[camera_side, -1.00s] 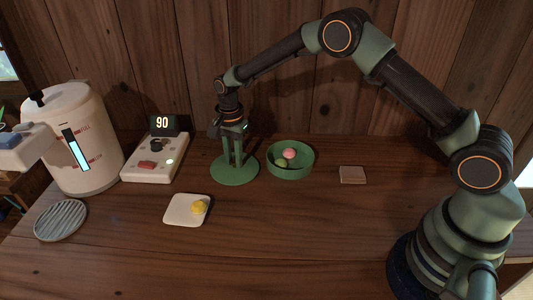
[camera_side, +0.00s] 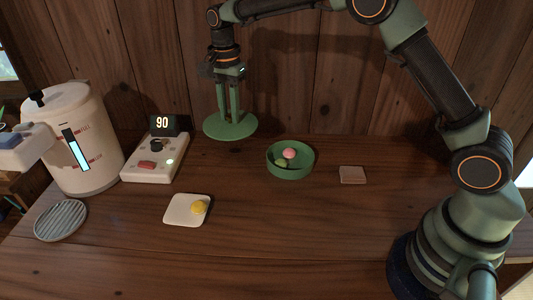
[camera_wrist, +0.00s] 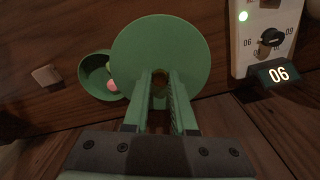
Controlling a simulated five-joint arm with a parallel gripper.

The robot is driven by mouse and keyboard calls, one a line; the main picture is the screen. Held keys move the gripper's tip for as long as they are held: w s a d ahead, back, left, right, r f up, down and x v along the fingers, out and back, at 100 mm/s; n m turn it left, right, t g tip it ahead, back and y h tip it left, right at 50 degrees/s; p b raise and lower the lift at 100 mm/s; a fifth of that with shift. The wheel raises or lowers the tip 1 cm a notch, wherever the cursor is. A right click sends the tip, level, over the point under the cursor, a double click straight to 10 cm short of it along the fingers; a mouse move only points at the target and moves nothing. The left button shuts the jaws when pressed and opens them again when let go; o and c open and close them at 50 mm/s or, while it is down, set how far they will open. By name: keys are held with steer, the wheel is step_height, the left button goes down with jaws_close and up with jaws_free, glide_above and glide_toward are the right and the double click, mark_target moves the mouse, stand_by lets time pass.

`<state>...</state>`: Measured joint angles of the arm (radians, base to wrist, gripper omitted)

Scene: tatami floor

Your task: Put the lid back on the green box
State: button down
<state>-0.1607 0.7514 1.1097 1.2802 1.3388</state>
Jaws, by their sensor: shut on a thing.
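The green lid (camera_side: 230,127) is a round flat disc, held up in the air by my gripper (camera_side: 230,108). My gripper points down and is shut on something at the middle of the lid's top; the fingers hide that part. The lid also shows in the wrist view (camera_wrist: 185,52). The green box (camera_side: 290,170) is a round open bowl on the table, to the right of and below the lid. A pink ball (camera_side: 289,153) and green pieces lie in it. In the wrist view the box (camera_wrist: 95,75) is partly hidden behind the lid.
A white control panel (camera_side: 152,163) with a display reading 90 and a white tank (camera_side: 82,140) stand at left. A white plate with a yellow piece (camera_side: 199,207), a grey ribbed disc (camera_side: 60,220) and a small pinkish block (camera_side: 352,175) lie on the table. The front middle is clear.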

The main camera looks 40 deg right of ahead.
mark_target(230, 114)
step_height(230, 114, up, 5)
steer(key=shift+f, duration=0.2)
steer(key=shift+d+r, duration=0.1)
steer(key=shift+r, duration=0.15)
steer(key=shift+d, duration=0.25)
steer(key=s+d+f+n, duration=0.1)
steer(key=s+d+f, duration=0.8)
steer(key=d, duration=0.3)
steer(key=shift+w+d+f, duration=0.1)
steer(key=shift+d+f, duration=0.05)
steer(key=shift+f, duration=1.5)
steer(key=shift+w+d+f, duration=0.1)
steer(key=shift+f, duration=1.55)
steer(key=shift+f, duration=0.15)
